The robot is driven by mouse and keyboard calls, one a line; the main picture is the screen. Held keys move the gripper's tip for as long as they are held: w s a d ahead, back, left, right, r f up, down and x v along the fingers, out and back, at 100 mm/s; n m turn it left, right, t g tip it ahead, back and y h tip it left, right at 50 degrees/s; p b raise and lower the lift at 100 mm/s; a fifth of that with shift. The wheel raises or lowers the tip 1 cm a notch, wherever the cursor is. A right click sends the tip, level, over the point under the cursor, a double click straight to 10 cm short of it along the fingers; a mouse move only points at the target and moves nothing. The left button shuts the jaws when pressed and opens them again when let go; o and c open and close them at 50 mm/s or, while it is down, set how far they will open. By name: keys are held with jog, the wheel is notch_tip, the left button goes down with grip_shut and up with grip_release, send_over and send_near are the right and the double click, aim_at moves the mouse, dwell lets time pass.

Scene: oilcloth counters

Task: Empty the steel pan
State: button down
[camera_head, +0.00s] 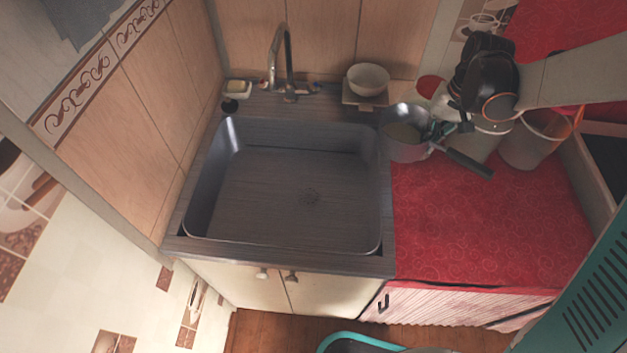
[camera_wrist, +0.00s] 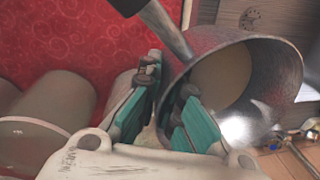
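The steel pan (camera_head: 397,151) stands at the sink's right edge, its dark handle (camera_head: 469,163) pointing right and toward the front over the red counter. Its inside holds something pale beige (camera_wrist: 221,76), seen in the wrist view, where the pan (camera_wrist: 262,62) fills the right side and its handle (camera_wrist: 163,27) runs to the top. My gripper (camera_head: 437,129) is at the pan's right wall, near the handle's base. In the wrist view my gripper (camera_wrist: 170,80) has its teal fingers apart, the right one overlapping the pan's rim. Whether they touch the pan is unclear.
The wide grey sink (camera_head: 280,190) left of the pan is empty. A white bowl (camera_head: 368,78) stands behind it. Glass-like containers (camera_head: 530,145) stand right of the pan under my arm. The red counter (camera_head: 480,230) is clear in front. A tap (camera_head: 288,65) rises behind the sink.

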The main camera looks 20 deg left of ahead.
jog(key=a+f+b, duration=0.1)
jog(key=a+f, duration=0.2)
jog(key=a, duration=0.9)
jog(key=w+a+f+b, duration=0.1)
jog(key=a+f, duration=0.3)
jog(key=a, duration=0.9)
jog(key=shift+w+a+f+b, duration=0.15)
jog(key=shift+a+f+b, duration=0.1)
jog(key=shift+b, duration=0.25)
